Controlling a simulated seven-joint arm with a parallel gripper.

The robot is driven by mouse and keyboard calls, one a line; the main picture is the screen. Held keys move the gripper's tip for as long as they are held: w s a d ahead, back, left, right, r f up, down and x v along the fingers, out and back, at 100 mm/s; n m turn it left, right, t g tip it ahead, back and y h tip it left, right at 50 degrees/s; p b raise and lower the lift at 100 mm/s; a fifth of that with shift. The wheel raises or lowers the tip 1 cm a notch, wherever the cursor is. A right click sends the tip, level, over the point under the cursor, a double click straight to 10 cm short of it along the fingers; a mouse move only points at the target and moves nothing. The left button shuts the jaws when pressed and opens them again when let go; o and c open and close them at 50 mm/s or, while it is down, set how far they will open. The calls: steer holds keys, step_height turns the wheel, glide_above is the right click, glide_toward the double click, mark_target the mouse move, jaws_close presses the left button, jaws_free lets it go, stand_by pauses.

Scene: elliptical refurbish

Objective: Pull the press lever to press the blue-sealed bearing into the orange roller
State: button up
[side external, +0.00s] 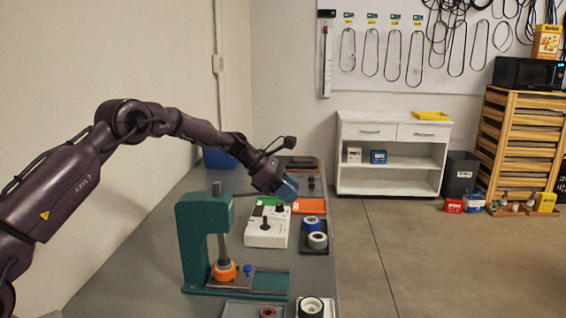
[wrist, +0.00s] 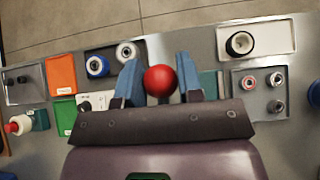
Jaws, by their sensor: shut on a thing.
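The teal press (side external: 195,235) stands on the bench in the side view, with its grey ram (side external: 222,248) upright. The orange roller (side external: 224,272) sits on the press base under the ram. The ram's lower end meets the roller's top, and I cannot make out the blue-sealed bearing there. The press lever (side external: 245,194) runs roughly level from the press head to my gripper (side external: 287,188). In the wrist view the lever's red ball knob (wrist: 160,80) sits between the blue fingers of my gripper (wrist: 159,88), which is shut on it.
A small blue piece (side external: 248,271) stands beside the roller. A white box with a knob (side external: 267,229) and a tray of rollers (side external: 314,247) are behind the press.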

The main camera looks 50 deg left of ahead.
steer(key=shift+f, duration=1.65)
steer(key=shift+s+a+f, duration=0.15)
steer(key=shift+f, duration=0.6)
steer(key=shift+s+a+f, duration=0.1)
steer(key=shift+f, duration=0.65)
jaws_close()
steer(key=shift+s+f, duration=0.1)
steer(key=shift+f, duration=0.25)
